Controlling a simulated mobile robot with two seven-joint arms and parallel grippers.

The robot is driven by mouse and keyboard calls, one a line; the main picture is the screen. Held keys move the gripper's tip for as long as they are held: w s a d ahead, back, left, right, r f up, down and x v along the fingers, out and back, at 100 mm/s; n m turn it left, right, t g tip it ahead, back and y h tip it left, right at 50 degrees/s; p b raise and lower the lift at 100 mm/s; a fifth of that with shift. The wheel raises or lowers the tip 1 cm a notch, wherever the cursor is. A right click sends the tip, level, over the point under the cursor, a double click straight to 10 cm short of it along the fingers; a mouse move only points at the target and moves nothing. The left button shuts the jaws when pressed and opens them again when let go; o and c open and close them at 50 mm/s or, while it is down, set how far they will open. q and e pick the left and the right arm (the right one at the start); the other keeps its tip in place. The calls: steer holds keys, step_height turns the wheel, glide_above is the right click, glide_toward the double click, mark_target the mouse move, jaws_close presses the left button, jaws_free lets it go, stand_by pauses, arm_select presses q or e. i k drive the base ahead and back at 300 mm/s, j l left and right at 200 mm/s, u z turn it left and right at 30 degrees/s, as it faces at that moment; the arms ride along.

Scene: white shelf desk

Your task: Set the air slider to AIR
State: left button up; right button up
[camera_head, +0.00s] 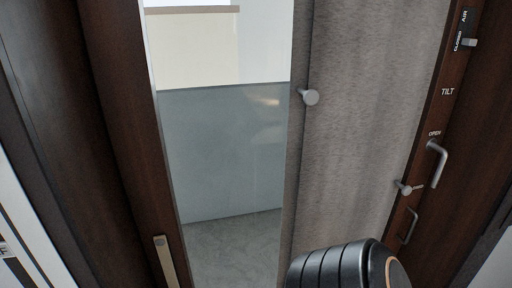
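The air slider's black label plate (464,20) is at the upper right on a dark wood post. It reads AIR at its upper part and CLOSED at its lower part. The slider's small grey knob (469,42) sits beside the word CLOSED, at the lower end. Neither gripper shows in the head view. A black ribbed part of my own arm rises from the bottom edge, right of the middle, well below the slider. I cannot tell which arm it belongs to.
Below the slider the post carries a TILT label (448,92), an OPEN label (434,134) and a grey handle (438,164). A grey textured panel (370,100) with a round knob (311,97) stands left of it. A glass pane (222,150) is further left.

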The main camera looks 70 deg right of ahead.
mark_target(465, 42)
steer(key=z, duration=2.55)
